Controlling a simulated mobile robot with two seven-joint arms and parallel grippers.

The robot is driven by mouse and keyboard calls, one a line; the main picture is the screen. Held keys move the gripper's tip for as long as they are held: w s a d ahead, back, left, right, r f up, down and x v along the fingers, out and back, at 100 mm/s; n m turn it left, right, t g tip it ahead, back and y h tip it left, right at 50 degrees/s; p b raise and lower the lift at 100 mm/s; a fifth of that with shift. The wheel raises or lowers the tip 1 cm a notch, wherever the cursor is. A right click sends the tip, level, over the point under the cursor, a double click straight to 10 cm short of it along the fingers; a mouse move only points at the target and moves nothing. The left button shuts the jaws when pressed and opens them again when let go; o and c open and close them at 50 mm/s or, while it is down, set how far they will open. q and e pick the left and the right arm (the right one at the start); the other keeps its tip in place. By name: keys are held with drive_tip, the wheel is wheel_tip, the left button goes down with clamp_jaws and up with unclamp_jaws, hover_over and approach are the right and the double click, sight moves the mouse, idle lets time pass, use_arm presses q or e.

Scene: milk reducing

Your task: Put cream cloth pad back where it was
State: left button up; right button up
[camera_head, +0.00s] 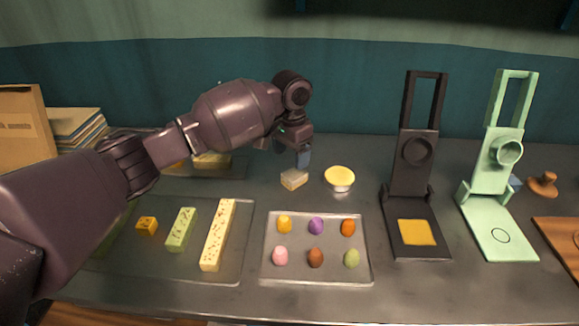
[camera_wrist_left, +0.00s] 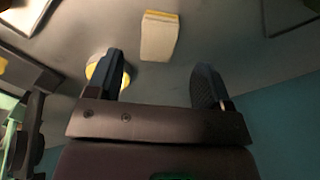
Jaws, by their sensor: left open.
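The cream cloth pad (camera_head: 293,179) is a small pale block with a yellowish edge. It lies on the dark counter behind the tray of coloured pieces. It also shows in the left wrist view (camera_wrist_left: 159,38), beyond the fingertips and roughly centred between them. My left gripper (camera_head: 303,158) hangs just above and slightly right of the pad in the head view. In the left wrist view its two fingers (camera_wrist_left: 160,75) are spread apart with nothing between them. My right gripper is in neither view.
A yellow-topped round dish (camera_head: 340,178) stands close right of the pad. In front is a tray (camera_head: 266,262) of coloured egg-shaped pieces; left is a tray (camera_head: 180,276) of bars. A black press (camera_head: 410,180) and a green press (camera_head: 490,195) stand right.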

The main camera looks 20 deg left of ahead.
sight(291, 175)
use_arm(q)
wheel_tip(291, 175, up, 5)
drive_tip(key=shift+r+p, duration=0.1)
drive_tip(key=shift+p, duration=0.3)
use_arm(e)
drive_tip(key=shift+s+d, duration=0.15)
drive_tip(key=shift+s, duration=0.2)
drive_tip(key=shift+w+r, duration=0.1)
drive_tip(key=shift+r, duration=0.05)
